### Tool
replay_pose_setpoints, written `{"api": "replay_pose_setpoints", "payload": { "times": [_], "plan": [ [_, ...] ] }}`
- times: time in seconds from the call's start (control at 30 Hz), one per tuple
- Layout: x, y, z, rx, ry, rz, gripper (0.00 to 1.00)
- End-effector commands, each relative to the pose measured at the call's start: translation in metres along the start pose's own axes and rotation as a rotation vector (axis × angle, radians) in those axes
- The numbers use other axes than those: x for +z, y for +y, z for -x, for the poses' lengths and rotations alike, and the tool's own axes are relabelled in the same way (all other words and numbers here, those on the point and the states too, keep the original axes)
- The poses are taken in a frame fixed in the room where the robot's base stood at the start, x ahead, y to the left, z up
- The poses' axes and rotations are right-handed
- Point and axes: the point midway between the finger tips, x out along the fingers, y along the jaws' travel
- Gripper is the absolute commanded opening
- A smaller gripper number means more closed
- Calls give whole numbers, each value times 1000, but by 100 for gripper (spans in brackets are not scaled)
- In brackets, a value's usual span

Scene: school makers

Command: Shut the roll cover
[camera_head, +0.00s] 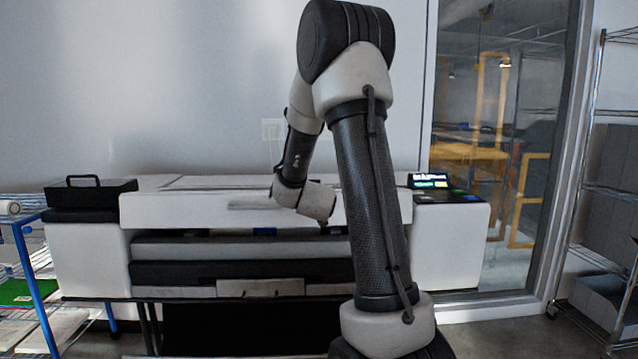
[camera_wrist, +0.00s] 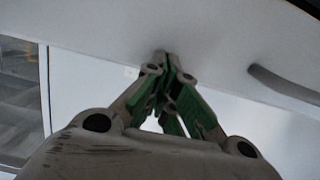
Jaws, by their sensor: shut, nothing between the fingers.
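A wide white printer stands against the wall. Its long white cover (camera_head: 170,208), which I take for the roll cover, has a grey bar handle (camera_head: 258,206) on its front. The cover lies above a dark gap and the rolls below; I cannot tell how far open it is. In the wrist view the cover (camera_wrist: 215,45) runs across the top with its handle (camera_wrist: 285,90) at the right. My gripper (camera_wrist: 164,60) is shut and empty, its tips close to the cover, to the side of the handle; contact is unclear. In the head view my wrist mostly hides it.
A black tray (camera_head: 90,190) sits on the printer's left end and a lit control panel (camera_head: 430,181) on its right. A blue-framed cart (camera_head: 38,275) stands at the left, a wire shelf (camera_head: 590,140) at the right. A glass partition (camera_head: 500,120) is behind.

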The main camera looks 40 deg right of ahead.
Motion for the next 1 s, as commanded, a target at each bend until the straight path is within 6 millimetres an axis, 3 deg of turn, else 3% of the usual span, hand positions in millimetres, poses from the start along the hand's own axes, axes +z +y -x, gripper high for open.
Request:
{"api": "replay_pose_setpoints", "payload": {
  "times": [0.43, 1.0],
  "plan": [
    [60, 0, -8, -2, -2, 1, 0],
    [68, 0, -9, -3, 1, -1, 0]
  ]
}}
